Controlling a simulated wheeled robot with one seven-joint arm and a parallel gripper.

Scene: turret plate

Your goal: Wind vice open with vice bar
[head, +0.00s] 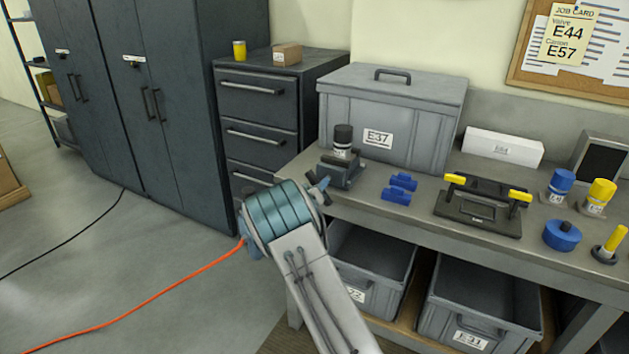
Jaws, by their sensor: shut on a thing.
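The vice (340,174) is a small dark grey block at the left front corner of the grey workbench. A white cylinder with a black top and a label (342,142) stands upright at it; I cannot tell how tightly the jaws grip it. My gripper (319,188) is at the vice's left front side, partly hidden behind my teal-banded arm joint. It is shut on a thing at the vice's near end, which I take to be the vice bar. The bar itself is too small and covered to make out, and so is the jaw gap.
Blue blocks (398,189), a dark plate with yellow handles (480,208) and blue and yellow parts stand farther right on the bench. A grey bin labelled E37 (392,112) is close behind the vice. Open bins sit below. An orange cable (150,292) crosses the floor.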

